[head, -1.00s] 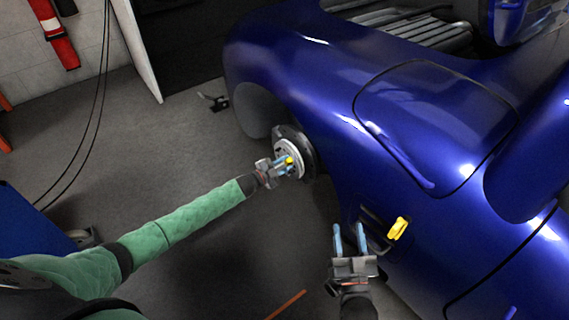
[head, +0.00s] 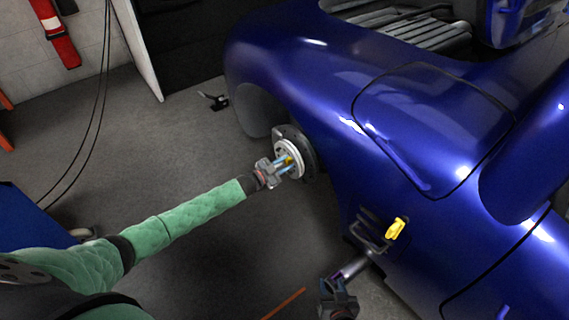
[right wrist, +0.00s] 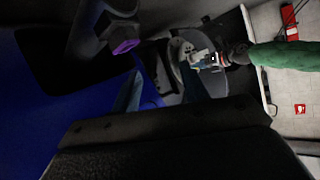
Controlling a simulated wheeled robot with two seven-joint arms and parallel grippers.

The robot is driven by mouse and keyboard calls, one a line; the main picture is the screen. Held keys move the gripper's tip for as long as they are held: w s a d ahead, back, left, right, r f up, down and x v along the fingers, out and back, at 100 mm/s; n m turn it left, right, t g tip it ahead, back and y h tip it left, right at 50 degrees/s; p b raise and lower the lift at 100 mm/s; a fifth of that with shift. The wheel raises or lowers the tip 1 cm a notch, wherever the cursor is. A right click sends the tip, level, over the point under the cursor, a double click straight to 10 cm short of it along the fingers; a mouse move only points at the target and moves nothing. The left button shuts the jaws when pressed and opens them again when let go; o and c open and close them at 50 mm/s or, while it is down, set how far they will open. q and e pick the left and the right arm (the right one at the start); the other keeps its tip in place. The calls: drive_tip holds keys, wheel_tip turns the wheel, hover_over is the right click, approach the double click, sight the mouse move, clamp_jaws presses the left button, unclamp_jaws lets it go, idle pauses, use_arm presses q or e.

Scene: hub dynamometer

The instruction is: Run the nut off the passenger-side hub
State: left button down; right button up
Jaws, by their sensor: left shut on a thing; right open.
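The passenger-side hub (head: 289,158) is a silver disc with a dark rear part at the front of the blue car. My left gripper (head: 284,163) is at its face, blue fingers shut on a small yellow piece (head: 287,158) at the centre, which looks like the nut. The fingers hide most of it. Hub and left gripper also show small in the right wrist view (right wrist: 206,60). My right gripper (head: 339,290) is open, low beside the car.
The blue car body (head: 330,110) fills the right side. A dark bracket (head: 372,232) with a yellow handle (head: 397,229) is at its side, near my right gripper. An orange strip (head: 285,303) lies on the floor. The grey floor left of the hub is mostly clear.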

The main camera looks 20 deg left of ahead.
use_arm(q)
drive_tip(key=n+p, duration=0.1)
drive_tip(key=n, duration=0.3)
drive_tip(key=shift+n, duration=0.7)
drive_tip(key=n, duration=0.3)
drive_tip(key=shift+p, duration=0.3)
use_arm(e)
drive_tip(key=s+d+f+g, duration=0.1)
drive_tip(key=s+f+g, duration=0.3)
drive_tip(key=s+f, duration=0.5)
wheel_tip(320, 180, down, 2)
drive_tip(key=shift+s+g+h, duration=0.25)
drive_tip(key=shift+g+h, duration=0.15)
drive_tip(key=shift+d, duration=0.1)
use_arm(q)
drive_tip(key=c, duration=1.3)
unclamp_jaws()
